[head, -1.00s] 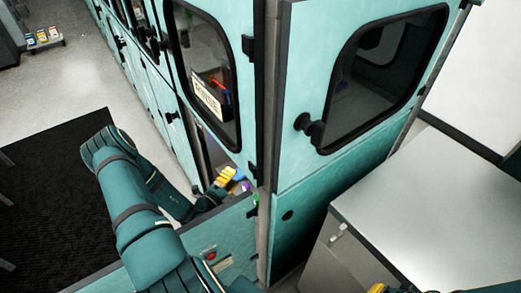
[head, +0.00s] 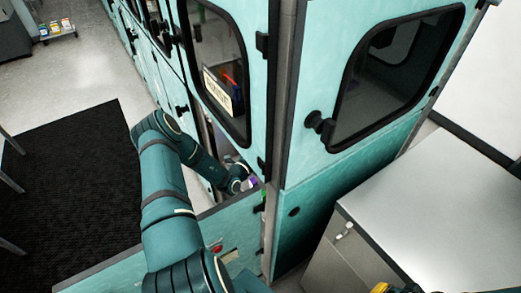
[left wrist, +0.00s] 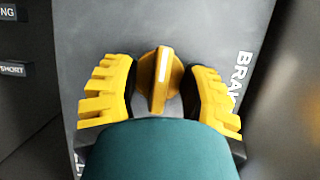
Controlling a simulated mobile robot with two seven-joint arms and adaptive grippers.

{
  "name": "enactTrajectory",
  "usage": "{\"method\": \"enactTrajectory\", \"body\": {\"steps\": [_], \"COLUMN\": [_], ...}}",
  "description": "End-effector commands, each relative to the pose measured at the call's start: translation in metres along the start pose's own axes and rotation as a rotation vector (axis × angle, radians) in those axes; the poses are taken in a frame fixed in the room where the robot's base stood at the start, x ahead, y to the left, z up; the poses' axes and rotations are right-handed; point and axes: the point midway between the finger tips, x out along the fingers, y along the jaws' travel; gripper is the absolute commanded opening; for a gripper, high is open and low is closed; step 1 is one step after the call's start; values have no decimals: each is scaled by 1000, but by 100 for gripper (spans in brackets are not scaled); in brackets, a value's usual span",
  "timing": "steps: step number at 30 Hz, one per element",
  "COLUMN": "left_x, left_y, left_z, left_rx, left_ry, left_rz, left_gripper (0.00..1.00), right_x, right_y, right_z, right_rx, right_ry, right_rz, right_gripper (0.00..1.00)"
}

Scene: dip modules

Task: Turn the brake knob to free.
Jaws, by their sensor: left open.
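The brake knob (left wrist: 160,77) is a round orange-yellow knob with a raised grip bar and a pale pointer line. It sits on a dark grey panel (left wrist: 185,25) with partly visible white "BRAK" lettering in the left wrist view. My left gripper (left wrist: 160,88) is open, its yellow fingers on either side of the knob, with a gap showing on each side. In the head view my left arm reaches into the teal cabinet's lower opening, and its fingers and the knob are hidden there. A bit of my right gripper (head: 385,288) shows at the bottom edge, too cropped to judge.
A teal cabinet (head: 330,180) with windowed doors stands around the opening. A low teal door panel (head: 120,275) lies below my left arm. A grey-topped counter (head: 440,210) is at right. A black mat (head: 70,190) covers floor at left.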

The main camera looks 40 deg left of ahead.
Motion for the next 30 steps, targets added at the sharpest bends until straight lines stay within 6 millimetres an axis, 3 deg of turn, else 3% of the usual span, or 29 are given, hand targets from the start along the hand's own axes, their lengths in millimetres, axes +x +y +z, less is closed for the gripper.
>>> {"method": "enactTrajectory", "body": {"steps": [8, 9, 12, 30], "left_x": [1, 1, 1, 1], "left_y": [0, 0, 0, 1], "left_z": [0, 0, 0, 0], "left_rx": [0, 0, 1, 78], "left_ry": [0, 0, 0, 0], "left_rz": [0, 0, 0, -35], "left_gripper": [43, 29, 0, 0], "right_x": [0, 0, 0, 6], "right_y": [0, 0, 0, 2], "right_z": [0, 0, 0, 1], "right_rx": [0, 0, 0, 1], "right_ry": [0, 0, 0, 0], "right_rz": [0, 0, 0, 0], "right_gripper": [0, 0, 0, 0]}}
